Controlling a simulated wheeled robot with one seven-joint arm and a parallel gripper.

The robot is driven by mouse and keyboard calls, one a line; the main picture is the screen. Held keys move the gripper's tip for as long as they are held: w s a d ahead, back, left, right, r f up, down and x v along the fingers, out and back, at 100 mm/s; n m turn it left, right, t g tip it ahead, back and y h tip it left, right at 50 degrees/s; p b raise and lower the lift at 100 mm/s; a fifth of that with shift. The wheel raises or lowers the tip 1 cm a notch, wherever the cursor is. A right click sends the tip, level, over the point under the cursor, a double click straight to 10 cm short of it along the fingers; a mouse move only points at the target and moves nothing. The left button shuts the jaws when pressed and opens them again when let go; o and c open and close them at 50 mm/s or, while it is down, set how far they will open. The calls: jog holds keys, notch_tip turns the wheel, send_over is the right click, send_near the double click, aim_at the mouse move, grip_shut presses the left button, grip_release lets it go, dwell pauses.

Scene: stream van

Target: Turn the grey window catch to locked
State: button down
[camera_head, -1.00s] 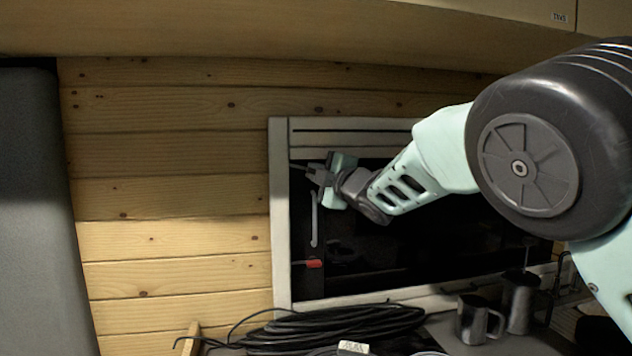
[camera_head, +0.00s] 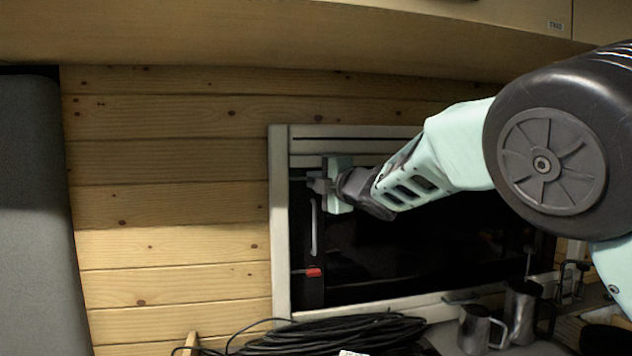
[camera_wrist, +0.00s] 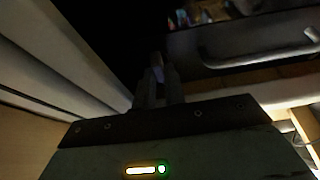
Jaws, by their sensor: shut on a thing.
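The grey window catch (camera_head: 298,179) is at the upper left of the dark window, beside the white frame; only a thin part shows left of my fingers. My gripper (camera_head: 313,182) is shut on it, with the fingers covering most of it. In the wrist view my fingers (camera_wrist: 158,88) are closed together around a small grey piece (camera_wrist: 158,70) in deep shadow. Whether the catch is at its locked position cannot be told.
A pale grab handle (camera_head: 314,228) runs down the window below my gripper. A red catch (camera_head: 314,272) sits lower. Coiled black cable (camera_head: 340,335) and metal mugs (camera_head: 478,328) stand below the window. An overhead cabinet (camera_head: 250,35) hangs above.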

jog(key=c, duration=1.5)
grip_release()
jog(key=shift+o, duration=0.2)
jog(key=shift+r, duration=0.1)
